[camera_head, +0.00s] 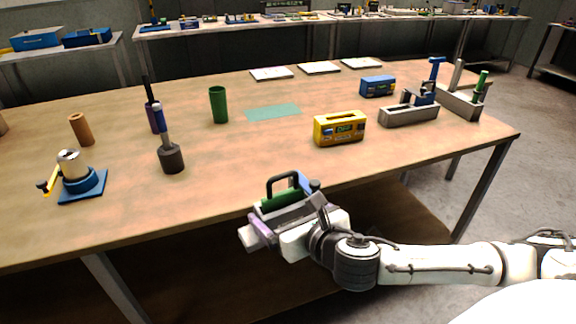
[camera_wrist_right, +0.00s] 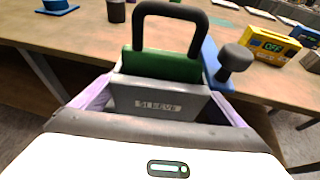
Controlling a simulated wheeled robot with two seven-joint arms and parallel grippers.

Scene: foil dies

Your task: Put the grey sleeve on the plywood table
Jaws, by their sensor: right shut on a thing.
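The grey sleeve (camera_wrist_right: 160,103), with lettering on its face, sits between the two purple fingers of my right gripper (camera_wrist_right: 158,100). A green block with a black loop handle (camera_wrist_right: 168,28) and a blue part with a dark knob show right behind it in the wrist view; I cannot tell how they join. In the head view my right gripper (camera_head: 275,218) is shut on the sleeve at the front edge of the plywood table (camera_head: 230,170). The sleeve is mostly hidden there by the gripper. My left gripper is not in view.
A yellow box (camera_head: 340,128) stands right of centre, with grey fixtures (camera_head: 408,115) behind it to the right. A green cup (camera_head: 219,105), a dark-based tool (camera_head: 171,157) and a blue-based device (camera_head: 80,183) stand left. The front middle is clear; a flat green sheet (camera_head: 273,112) lies farther back.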

